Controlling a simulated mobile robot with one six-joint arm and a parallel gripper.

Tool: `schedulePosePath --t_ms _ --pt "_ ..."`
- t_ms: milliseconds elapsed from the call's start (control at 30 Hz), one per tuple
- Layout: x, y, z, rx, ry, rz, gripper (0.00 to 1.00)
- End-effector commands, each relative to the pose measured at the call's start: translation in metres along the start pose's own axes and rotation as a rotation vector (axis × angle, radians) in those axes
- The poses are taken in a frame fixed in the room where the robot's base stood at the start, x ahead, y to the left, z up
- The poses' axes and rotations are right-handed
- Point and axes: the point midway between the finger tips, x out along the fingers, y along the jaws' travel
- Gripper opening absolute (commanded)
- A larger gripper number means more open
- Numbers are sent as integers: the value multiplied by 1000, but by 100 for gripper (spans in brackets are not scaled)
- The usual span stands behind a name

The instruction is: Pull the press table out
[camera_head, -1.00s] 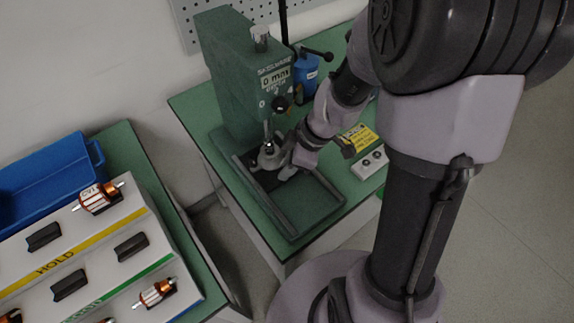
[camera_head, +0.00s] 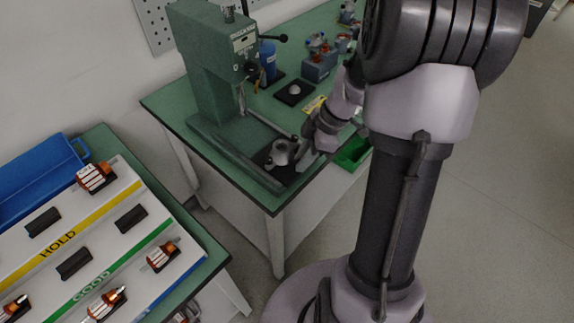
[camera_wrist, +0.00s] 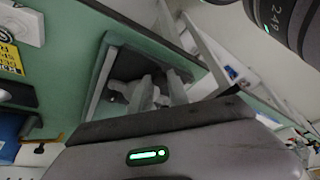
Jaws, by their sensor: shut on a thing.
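The green press (camera_head: 215,75) stands on the green workbench, with its base rails running toward the bench's front edge. The press table is a dark sliding plate (camera_head: 272,162) carrying a round grey fixture (camera_head: 281,152). It sits at the front end of the rails, clear of the ram (camera_head: 241,100). My gripper (camera_head: 297,153) comes from the right and is shut at the table's fixture; the exact contact is partly hidden by my wrist. In the wrist view the grey fingers (camera_wrist: 150,97) are over the dark plate (camera_wrist: 122,65).
A sorting board (camera_head: 70,245) with rotors and a blue bin (camera_head: 40,180) stand on the left bench. Open floor lies right.

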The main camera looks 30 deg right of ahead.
Motion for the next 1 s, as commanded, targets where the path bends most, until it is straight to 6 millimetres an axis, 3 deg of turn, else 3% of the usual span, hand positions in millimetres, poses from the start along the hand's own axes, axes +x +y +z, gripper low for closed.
schedulePosePath --t_ms 333,367,433,767,867,1000 --pt "0 -3 3 1 -1 -11 0" --pt "0 -3 3 2 -1 -11 27" --pt "0 -3 3 2 -1 -11 41" --pt "-2 -2 2 1 -1 -7 43" --pt "-19 -1 1 1 0 -4 43" --pt "-66 0 0 2 -1 -2 43"
